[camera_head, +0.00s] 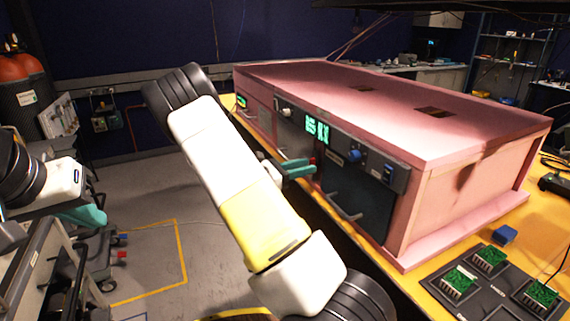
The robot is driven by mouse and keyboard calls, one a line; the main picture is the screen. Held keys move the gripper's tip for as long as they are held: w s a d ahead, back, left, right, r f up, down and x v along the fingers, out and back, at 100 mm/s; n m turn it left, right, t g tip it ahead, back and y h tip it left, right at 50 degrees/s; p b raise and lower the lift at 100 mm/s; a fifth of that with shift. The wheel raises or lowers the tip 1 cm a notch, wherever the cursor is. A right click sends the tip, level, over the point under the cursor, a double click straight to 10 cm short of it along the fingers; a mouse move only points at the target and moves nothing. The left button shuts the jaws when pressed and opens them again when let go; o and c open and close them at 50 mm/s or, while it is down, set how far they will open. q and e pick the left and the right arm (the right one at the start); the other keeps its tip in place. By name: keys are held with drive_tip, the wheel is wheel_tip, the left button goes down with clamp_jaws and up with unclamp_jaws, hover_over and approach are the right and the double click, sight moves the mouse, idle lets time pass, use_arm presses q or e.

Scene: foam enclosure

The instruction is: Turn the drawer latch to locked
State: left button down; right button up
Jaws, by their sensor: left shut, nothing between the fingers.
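A small red part (312,161), which looks like the drawer latch, sits on the front of the pink foam enclosure (440,135). Its turn position is too small to read. My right gripper (300,169) has teal fingers whose tips are at or very close to the red part; I cannot tell whether they touch it. The gap between them is unclear. My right arm hides part of the enclosure front. My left gripper (90,215) is at the far left, shut and empty, away from the enclosure. A dark drawer-like front with a handle (342,207) is right of the red part.
A green display (317,130) and a blue knob (355,155) are on the enclosure front. Grey floor is open at left; a cart stands there.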

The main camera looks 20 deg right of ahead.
drive_tip(key=shift+d, duration=0.3)
drive_tip(key=shift+c, duration=0.2)
clamp_jaws()
